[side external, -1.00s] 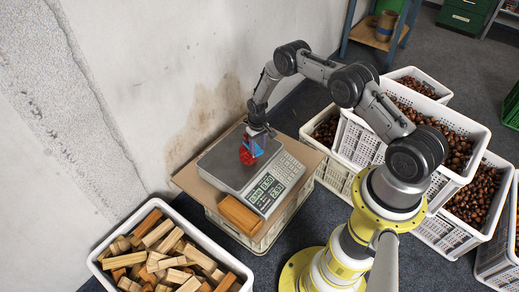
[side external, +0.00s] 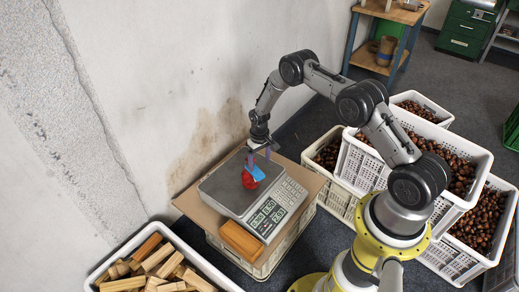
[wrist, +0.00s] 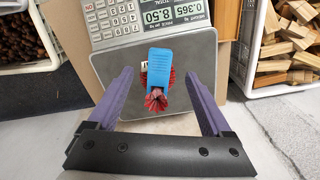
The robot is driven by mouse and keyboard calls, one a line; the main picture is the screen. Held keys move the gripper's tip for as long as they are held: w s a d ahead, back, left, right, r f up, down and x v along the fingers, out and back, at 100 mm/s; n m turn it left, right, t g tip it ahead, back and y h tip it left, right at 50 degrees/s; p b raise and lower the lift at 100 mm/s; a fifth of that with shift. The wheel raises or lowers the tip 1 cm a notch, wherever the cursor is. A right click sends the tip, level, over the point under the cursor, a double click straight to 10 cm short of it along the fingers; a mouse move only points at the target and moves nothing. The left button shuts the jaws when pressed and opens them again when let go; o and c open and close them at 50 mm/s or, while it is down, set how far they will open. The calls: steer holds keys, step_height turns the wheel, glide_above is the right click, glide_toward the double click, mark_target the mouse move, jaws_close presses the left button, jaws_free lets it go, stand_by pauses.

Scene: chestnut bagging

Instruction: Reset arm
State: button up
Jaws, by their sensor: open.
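My gripper (side external: 262,147) is open above the scale in the side view. In the wrist view its two purple fingers (wrist: 160,100) stand wide apart, with nothing between them touching. A red net bag (side external: 249,179) closed with a blue clip (side external: 256,172) rests on the dark plate of the scale (side external: 213,190). In the wrist view the blue clip (wrist: 159,68) lies below and between the fingers, with red netting (wrist: 156,101) bunched at its end. The scale's display (wrist: 172,12) reads 0.365 and 8.50.
The scale stands on a board (side external: 188,207) over a white crate. A wooden block (side external: 241,240) lies beside it. A crate of wood pieces (side external: 218,272) is at lower left, and crates of chestnuts (side external: 482,157) stand at right. The wall (side external: 150,70) rises close behind the scale.

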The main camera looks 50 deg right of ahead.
steer(key=w+a+r+n+t, duration=0.1)
steer(key=w+a+r+t, duration=0.15)
steer(key=r, duration=1.05)
steer(key=w+a+r+t, duration=0.1)
steer(key=w+r, duration=0.2)
steer(key=r, duration=1.1)
steer(key=s+a+r+t, duration=0.1)
steer(key=s+a+r, duration=0.2)
steer(key=r, duration=0.5)
steer(key=s+a+r+t, duration=0.15)
steer(key=s+r, duration=0.25)
steer(key=r, duration=0.5)
steer(key=s+a+r+n+t, duration=0.1)
steer(key=s+a+r, duration=0.2)
steer(key=s+r, duration=0.35)
steer(key=s+a+r+n, duration=0.1)
steer(key=s+a+r, duration=0.2)
steer(key=s, duration=0.6)
steer(key=s+f, duration=0.3)
steer(key=s, duration=0.5)
steer(key=s+f+g, duration=0.1)
steer(key=s+f, duration=0.3)
steer(key=s, duration=0.4)
steer(key=shift+a+f, duration=0.3)
steer(key=shift+a, duration=0.15)
